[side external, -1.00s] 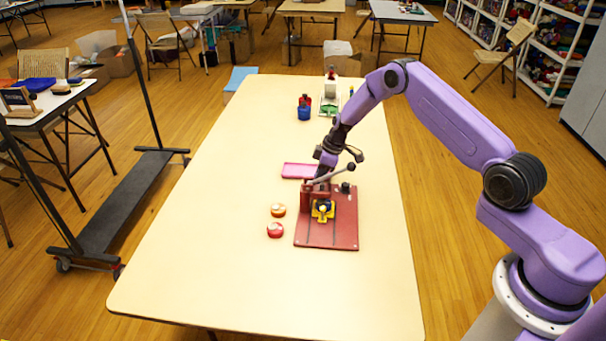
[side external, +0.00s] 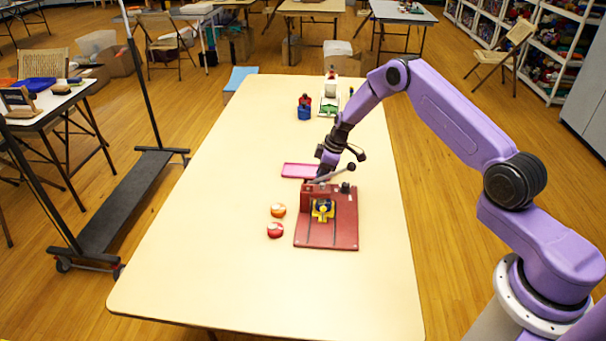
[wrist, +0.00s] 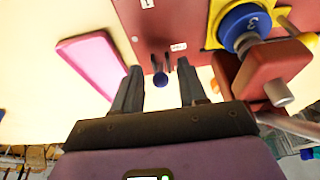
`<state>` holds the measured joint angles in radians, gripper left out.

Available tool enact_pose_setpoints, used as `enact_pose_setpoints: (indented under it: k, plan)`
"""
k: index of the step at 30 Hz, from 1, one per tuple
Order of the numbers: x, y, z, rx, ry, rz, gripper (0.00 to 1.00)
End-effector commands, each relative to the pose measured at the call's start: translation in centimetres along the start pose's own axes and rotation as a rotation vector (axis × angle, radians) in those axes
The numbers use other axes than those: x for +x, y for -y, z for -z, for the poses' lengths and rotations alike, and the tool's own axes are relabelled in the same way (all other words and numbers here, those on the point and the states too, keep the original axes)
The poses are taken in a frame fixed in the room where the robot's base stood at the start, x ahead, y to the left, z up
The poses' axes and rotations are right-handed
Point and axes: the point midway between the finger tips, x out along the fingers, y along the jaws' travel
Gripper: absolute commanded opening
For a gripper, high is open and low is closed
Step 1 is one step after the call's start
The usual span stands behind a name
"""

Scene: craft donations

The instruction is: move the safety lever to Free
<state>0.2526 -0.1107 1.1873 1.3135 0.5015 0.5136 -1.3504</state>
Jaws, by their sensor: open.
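The red press (side external: 335,236) stands on the table with a yellow holder (side external: 322,210) on its base. In the wrist view, a small dark blue knob (wrist: 160,79) shows by dark slots in the red plate (wrist: 190,18), near small white labels; it appears to be the safety lever. Its label text is too small to read. My gripper (wrist: 159,66) is open, and the knob appears between its two fingers, with no visible contact. In the side view, my gripper (side external: 324,174) is at the far side of the press, its fingertips partly hidden.
A pink tray (side external: 298,170) lies behind the press. The near table is clear.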

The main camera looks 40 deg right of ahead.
Motion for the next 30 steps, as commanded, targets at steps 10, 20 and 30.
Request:
enact_pose_setpoints:
  k: [10, 20, 30]
  plan:
    - [-3.0, -0.1, 1.0, -0.001, -0.002, -0.002, 0.42]
    - [-5.7, 0.0, 1.8, -0.001, -0.002, -0.003, 0.42]
    - [-6.5, 0.0, 2.0, -0.001, -0.001, -0.001, 0.42]
